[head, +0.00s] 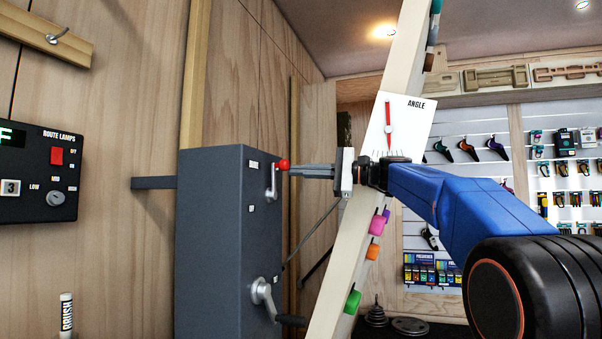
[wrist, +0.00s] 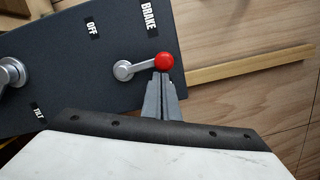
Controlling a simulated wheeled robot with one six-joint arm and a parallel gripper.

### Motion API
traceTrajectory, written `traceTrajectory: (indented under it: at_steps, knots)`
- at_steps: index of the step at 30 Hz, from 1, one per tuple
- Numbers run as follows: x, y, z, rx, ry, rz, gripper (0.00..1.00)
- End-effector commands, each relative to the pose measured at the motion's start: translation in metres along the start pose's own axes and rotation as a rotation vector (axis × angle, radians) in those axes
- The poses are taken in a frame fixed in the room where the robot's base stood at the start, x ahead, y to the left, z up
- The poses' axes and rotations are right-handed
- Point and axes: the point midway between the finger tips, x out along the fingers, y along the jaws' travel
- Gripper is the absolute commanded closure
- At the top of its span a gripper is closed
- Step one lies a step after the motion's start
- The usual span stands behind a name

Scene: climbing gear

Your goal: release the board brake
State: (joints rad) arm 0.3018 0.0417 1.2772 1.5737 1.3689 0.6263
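The brake lever (head: 272,182) is a short silver handle with a red ball knob (head: 283,165) on the front of a dark grey box (head: 222,240). In the wrist view the lever (wrist: 124,70) runs from its pivot to the red knob (wrist: 165,62), near the BRAKE label (wrist: 149,17); an OFF label (wrist: 91,26) is to the left. My gripper (head: 291,170) reaches in from the right. Its fingers (wrist: 163,84) are together, with tips right at the knob's edge. Whether they touch it I cannot tell. The whole knob shows, not enclosed by the fingers.
A silver crank (head: 263,293) with a dark grip is lower on the box. The tilted board (head: 335,270) with coloured holds stands behind my gripper, beside the ANGLE dial (head: 401,128). A route lamps panel (head: 40,172) is on the left wall.

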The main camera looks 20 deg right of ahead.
Motion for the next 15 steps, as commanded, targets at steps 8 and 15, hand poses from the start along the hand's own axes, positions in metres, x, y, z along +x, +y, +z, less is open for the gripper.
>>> traceTrajectory:
  at_steps: [8, 15]
  knots:
    - [0.002, 0.0, 0.011, -0.123, -0.002, 0.017, 1.0]
    - [0.003, 0.004, 0.026, -0.336, -0.002, 0.047, 1.0]
